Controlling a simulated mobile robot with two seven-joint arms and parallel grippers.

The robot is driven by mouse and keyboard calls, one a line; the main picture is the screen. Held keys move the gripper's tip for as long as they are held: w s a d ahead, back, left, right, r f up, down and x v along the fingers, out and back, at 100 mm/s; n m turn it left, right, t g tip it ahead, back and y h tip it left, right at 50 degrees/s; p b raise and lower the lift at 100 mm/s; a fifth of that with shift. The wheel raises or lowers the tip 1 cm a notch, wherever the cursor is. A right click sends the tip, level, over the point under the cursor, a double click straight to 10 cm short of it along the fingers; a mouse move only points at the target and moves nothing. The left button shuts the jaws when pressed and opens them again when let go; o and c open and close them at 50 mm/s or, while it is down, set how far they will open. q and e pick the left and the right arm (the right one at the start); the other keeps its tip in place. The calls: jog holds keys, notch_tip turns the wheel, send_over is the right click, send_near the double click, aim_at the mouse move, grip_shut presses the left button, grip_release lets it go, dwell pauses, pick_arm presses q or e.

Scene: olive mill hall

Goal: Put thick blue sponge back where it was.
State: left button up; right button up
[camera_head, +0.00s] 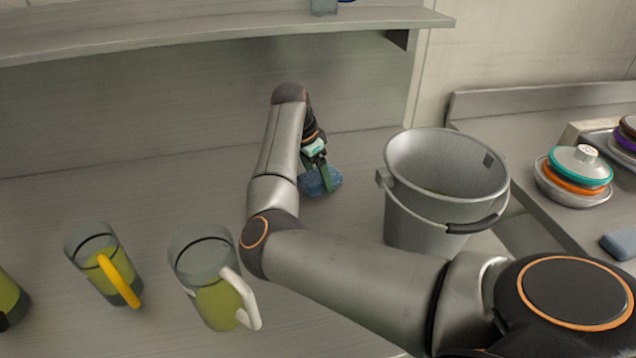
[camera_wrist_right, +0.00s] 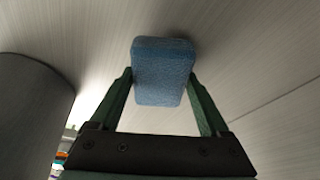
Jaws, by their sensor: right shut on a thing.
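The thick blue sponge (camera_head: 313,184) is in my right gripper (camera_head: 322,178), low over the steel counter, to the left of the metal bucket. In the right wrist view the sponge (camera_wrist_right: 163,72) sits between the two green fingers of the gripper (camera_wrist_right: 162,95), which is shut on it. I cannot tell whether the sponge touches the counter (camera_head: 190,170). My left gripper is not in view. Another blue block (camera_head: 622,243) lies at the right edge, partly cut off.
The metal bucket (camera_head: 412,210) stands right of the sponge. Jugs with yellow-green liquid, one with a yellow handle (camera_head: 118,279) and one with a white handle (camera_head: 215,300), stand front left. A shelf (camera_head: 200,30) runs above the counter. Stacked bowls and lids (camera_head: 575,180) are at right.

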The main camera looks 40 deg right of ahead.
notch_tip(320, 180, down, 2)
jog(key=shift+f, duration=0.1)
jog(key=o, duration=1)
jog(key=shift+o, duration=0.2)
jog(key=p+v, duration=0.1)
jog(key=v, duration=1.1)
